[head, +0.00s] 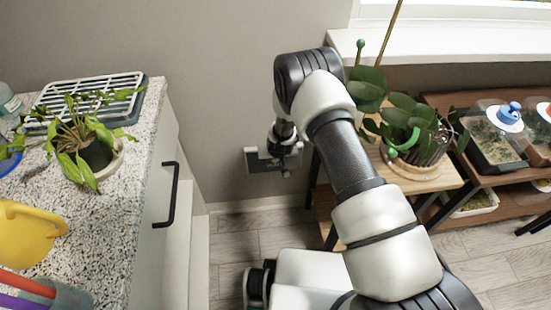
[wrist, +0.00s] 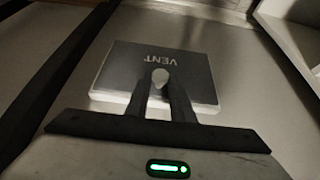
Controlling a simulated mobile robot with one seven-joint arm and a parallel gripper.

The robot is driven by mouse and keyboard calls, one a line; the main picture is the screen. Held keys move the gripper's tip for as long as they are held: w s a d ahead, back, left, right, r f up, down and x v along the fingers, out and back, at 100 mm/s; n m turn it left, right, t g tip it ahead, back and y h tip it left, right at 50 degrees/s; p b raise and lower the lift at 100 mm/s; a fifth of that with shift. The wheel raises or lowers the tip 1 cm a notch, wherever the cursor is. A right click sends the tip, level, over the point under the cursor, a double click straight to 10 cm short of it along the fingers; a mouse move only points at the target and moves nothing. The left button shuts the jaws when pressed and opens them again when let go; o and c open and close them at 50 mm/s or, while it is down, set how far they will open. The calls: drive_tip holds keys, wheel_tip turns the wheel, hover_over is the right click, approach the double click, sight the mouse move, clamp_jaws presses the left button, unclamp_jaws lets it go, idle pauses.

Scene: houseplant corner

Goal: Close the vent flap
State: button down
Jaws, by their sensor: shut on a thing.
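The vent flap (wrist: 205,78) is a dark grey panel marked "VENT", seen upside down in the wrist view. A pale edge or frame shows along its left and lower sides. My gripper (wrist: 160,92) is shut on the flap's pale round knob (wrist: 160,75), with one dark finger on each side. In the head view, the vent (head: 259,165) is low on the grey wall, partly hidden behind my gripper (head: 285,150). I cannot tell exactly how far the flap stands from its frame.
A speckled counter (head: 140,115) with a black-handled cabinet front stands at left, bearing a drooping plant (head: 75,140) and a dish rack (head: 95,92). At right, a wooden bench (head: 445,185) holds a potted plant (head: 410,120), close beside my arm. Floor (head: 240,222) shows below the vent.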

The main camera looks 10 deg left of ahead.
drive_tip(key=shift+w+a+r, duration=0.15)
drive_tip(key=shift+w+r, duration=0.35)
drive_tip(key=shift+w, duration=0.2)
drive_tip(key=c, duration=1.5)
unclamp_jaws()
drive_tip(key=shift+c, duration=0.2)
drive_tip(key=s+p+v, duration=0.1)
drive_tip(key=p+v, duration=0.3)
drive_tip(key=v, duration=1.3)
drive_tip(key=shift+s+f, duration=0.25)
drive_tip(key=shift+f, duration=0.05)
drive_tip(key=shift+s, duration=0.1)
